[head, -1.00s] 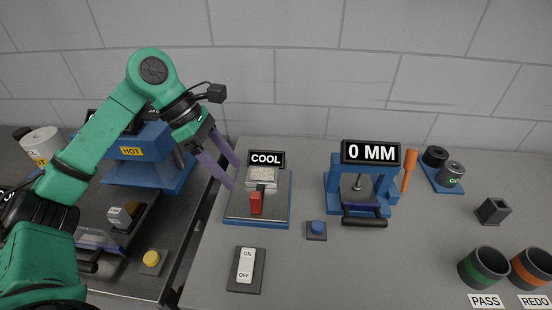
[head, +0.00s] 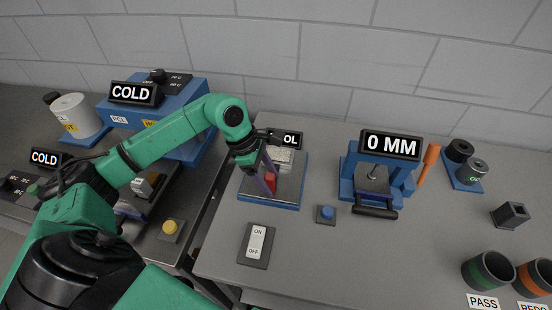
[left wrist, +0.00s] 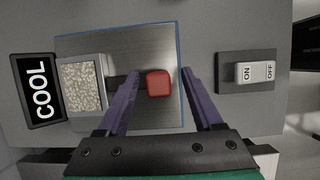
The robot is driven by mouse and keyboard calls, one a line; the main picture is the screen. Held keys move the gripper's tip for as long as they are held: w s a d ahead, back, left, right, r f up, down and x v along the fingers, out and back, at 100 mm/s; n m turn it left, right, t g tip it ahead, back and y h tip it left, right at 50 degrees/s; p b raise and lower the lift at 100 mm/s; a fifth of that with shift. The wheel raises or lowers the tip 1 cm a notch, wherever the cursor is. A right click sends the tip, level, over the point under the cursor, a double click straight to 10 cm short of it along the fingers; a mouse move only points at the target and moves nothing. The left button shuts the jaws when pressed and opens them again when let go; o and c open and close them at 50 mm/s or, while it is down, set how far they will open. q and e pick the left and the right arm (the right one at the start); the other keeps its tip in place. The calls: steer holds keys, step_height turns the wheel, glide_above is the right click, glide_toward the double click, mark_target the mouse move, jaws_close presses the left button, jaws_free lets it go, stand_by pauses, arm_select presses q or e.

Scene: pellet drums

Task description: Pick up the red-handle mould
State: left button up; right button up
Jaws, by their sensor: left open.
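My right gripper is not in view.
An ON/OFF switch (head: 257,244) sits in front of the plate, and a blue button (head: 326,213) is to its right. A blue press with a 0 MM display (head: 390,146) stands further right. Blue machinery with COLD displays (head: 134,93) is at left.

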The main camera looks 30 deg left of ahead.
arm_select(q)
steer(key=shift+f, duration=0.15)
steer(key=shift+w, duration=0.1)
jaws_close()
